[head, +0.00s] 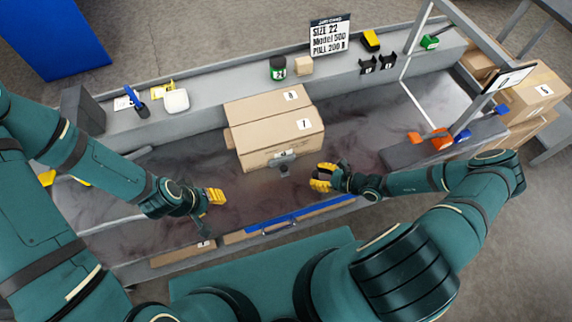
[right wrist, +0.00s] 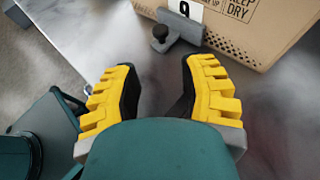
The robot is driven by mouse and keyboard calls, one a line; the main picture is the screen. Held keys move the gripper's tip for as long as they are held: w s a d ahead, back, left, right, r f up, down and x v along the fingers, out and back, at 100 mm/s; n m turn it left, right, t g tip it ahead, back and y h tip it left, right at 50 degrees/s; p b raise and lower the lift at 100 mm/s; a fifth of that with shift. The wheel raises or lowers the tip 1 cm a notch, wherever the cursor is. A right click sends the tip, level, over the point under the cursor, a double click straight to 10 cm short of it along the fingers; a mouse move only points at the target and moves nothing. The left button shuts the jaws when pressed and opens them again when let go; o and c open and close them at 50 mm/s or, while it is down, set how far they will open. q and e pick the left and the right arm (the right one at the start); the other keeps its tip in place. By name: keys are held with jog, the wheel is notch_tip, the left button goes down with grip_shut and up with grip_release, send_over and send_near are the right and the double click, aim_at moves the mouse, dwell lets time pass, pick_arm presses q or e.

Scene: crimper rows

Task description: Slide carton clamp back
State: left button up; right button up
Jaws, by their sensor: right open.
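A grey clamp (head: 283,163) with a dark knob sits against the front of a carton (head: 262,156) on the dark worktop. In the right wrist view the clamp (right wrist: 186,28) lies just beyond my fingertips, its black knob roughly in line with the gap between them. My right gripper (head: 322,178) is open and empty, its yellow fingers right of the clamp and apart from it. The right wrist view shows the two fingers (right wrist: 158,82) spread. My left gripper (head: 214,197) is left of the carton, low over the worktop; its finger opening is unclear.
A second carton (head: 262,104) stands behind the first. A grey back ledge (head: 215,113) carries a green-black jar (head: 278,69), a white item (head: 176,100) and a sign (head: 330,35). A blue bar (head: 300,214) runs along the front edge. Orange-handled parts (head: 438,139) are at right.

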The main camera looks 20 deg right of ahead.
aim_at(284, 168)
jog(key=b+x, duration=0.1)
jog(key=x, duration=1.2)
jog(key=shift+w+a+f, duration=0.15)
jog(key=shift+w+a, duration=0.05)
jog(key=shift+a, duration=0.1)
grip_shut()
